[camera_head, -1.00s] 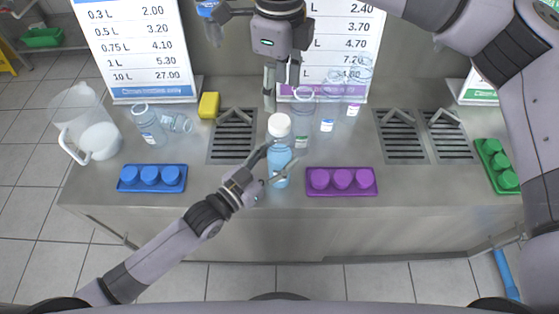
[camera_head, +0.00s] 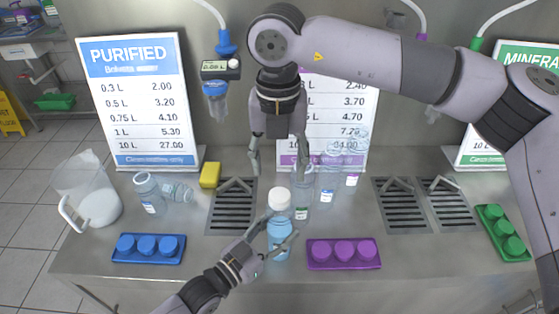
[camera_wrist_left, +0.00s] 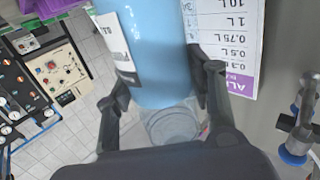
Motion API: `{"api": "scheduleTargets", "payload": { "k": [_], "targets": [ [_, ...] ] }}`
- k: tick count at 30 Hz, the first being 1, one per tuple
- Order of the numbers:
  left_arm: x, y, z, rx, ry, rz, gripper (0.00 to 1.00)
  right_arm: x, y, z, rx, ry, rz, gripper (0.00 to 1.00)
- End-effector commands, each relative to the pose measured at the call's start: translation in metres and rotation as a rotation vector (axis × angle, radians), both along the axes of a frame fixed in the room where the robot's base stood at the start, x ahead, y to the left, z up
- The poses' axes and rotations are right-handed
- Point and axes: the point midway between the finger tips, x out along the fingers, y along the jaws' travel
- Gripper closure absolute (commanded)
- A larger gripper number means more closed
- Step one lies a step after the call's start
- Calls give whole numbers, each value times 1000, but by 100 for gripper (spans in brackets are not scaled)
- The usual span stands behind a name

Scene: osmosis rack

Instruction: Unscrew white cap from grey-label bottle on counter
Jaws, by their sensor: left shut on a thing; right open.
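The bottle (camera_head: 280,229) stands upright near the counter's front edge, holds light blue liquid and has a white cap (camera_head: 279,199) on its neck. In the left wrist view the bottle (camera_wrist_left: 150,50) fills the upper middle, with a pale label at its left side. My left gripper (camera_head: 278,236) is shut around the bottle's body from the front; its fingers also flank it in the left wrist view (camera_wrist_left: 165,90). My right gripper (camera_head: 279,163) is open and empty, pointing down above and behind the cap, with its fingers apart from it.
A purple cap tray (camera_head: 343,264), blue cap tray (camera_head: 150,260) and green cap tray (camera_head: 490,214) lie on the counter (camera_head: 200,270). Several clear bottles (camera_head: 327,185) stand just right of my right gripper. A yellow sponge (camera_head: 210,175) and a jug (camera_head: 90,195) are left.

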Motion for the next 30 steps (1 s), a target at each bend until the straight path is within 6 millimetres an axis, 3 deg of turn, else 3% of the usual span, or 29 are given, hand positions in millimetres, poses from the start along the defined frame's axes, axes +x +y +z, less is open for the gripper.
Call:
{"api": "scheduleTargets", "payload": {
  "k": [9,15,23,30],
  "targets": [
    [0,0,0,1,1,0,100,1,-1,1,0,-4,-707,47],
    [0,0,0,1,1,0,100,1,-1,1,1,-3,-1017,47],
    [0,0,0,1,1,0,100,1,-2,-7,0,-2,-1147,47],
    [0,0,0,1,1,0,100,1,-2,-42,-2,1,-1147,47]
  ]
}}
